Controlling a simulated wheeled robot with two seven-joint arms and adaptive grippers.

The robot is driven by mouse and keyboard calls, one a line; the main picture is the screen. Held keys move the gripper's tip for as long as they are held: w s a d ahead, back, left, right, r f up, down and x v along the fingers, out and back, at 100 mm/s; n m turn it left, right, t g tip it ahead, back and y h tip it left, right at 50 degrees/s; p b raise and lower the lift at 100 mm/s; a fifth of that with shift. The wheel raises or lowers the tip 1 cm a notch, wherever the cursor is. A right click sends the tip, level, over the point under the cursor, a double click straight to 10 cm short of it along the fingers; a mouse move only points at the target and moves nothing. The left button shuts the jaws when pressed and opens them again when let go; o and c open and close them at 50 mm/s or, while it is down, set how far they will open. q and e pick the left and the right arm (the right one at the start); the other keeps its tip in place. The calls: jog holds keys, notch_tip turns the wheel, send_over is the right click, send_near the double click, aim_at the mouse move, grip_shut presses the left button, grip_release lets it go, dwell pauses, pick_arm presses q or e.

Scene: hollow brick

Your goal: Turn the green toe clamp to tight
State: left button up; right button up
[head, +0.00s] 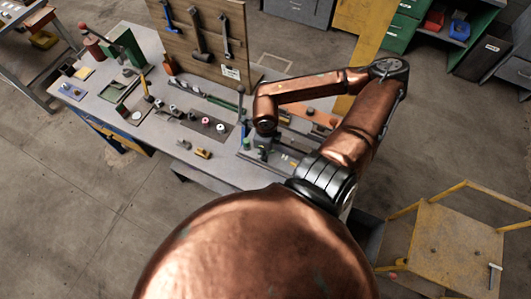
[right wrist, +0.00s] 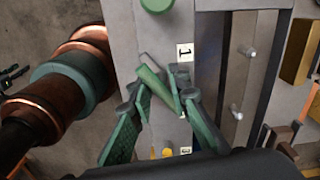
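A green bar (right wrist: 155,87), which looks like the toe clamp's lever, lies tilted on the pale bench surface in the right wrist view. My right gripper (right wrist: 158,98) has its two green-padded fingers apart, one on each side of the bar. The bar's upper part lies close to the right fingertip; I cannot tell whether they touch. In the head view my right gripper (head: 262,142) is low over the front right part of the bench, and the clamp cannot be made out there. My left gripper is not in view.
A label "1" (right wrist: 184,52) and a label "3" (right wrist: 185,150) are beside the bar. A round green knob (right wrist: 157,4) is beyond it. A dark slot with a metal plate (right wrist: 240,75) lies to the right. A wooden tool board (head: 205,45) stands at the bench's back.

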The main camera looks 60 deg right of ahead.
grip_shut()
jog(key=shift+a, duration=0.1)
dwell(1.0)
jog(key=o, duration=1.1)
grip_release()
jog(key=shift+r, duration=0.15)
notch_tip(320, 180, up, 12)
jog(key=shift+f, duration=0.1)
